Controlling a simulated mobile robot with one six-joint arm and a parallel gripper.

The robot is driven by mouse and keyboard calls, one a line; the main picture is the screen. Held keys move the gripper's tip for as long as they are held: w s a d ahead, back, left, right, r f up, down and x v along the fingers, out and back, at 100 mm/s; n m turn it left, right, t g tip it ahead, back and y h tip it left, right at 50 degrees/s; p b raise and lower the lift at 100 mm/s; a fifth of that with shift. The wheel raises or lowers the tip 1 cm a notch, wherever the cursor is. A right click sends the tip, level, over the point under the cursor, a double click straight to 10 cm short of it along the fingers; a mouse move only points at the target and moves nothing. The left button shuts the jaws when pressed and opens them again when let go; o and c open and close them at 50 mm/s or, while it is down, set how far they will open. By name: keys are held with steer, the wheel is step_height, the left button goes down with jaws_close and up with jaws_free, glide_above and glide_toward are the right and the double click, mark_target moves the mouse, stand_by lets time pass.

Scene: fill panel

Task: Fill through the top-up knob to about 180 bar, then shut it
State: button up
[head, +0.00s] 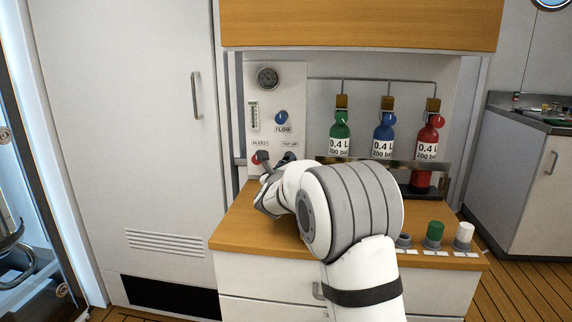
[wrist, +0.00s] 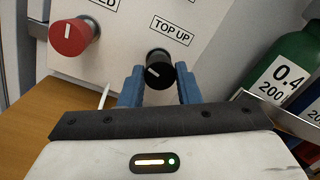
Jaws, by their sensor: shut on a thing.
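In the wrist view, the black TOP UP knob (wrist: 159,68) with a white pointer line sits between the two blue fingers of my gripper (wrist: 160,84), which is shut on it. The pointer line is tilted. Its TOP UP label (wrist: 171,31) is just above. In the head view my gripper (head: 274,183) is at the lower part of the white panel (head: 285,90), and my arm hides most of the knob. The round dark pressure gauge (head: 268,78) is at the panel's top; its needle is too small to read.
The red bleed knob (wrist: 75,36) is close left of my gripper; the blue FLOW knob (head: 281,117) is above. Green (head: 340,133), blue (head: 383,136) and red (head: 427,153) bottles stand right, behind a rail. Several caps stand on the wooden counter (head: 240,228).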

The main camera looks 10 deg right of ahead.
steer(key=shift+f, duration=0.1)
steer(key=o, duration=1)
steer(key=shift+c, duration=0.2)
steer(key=shift+p+v, duration=0.55)
steer(key=shift+v, duration=3.35)
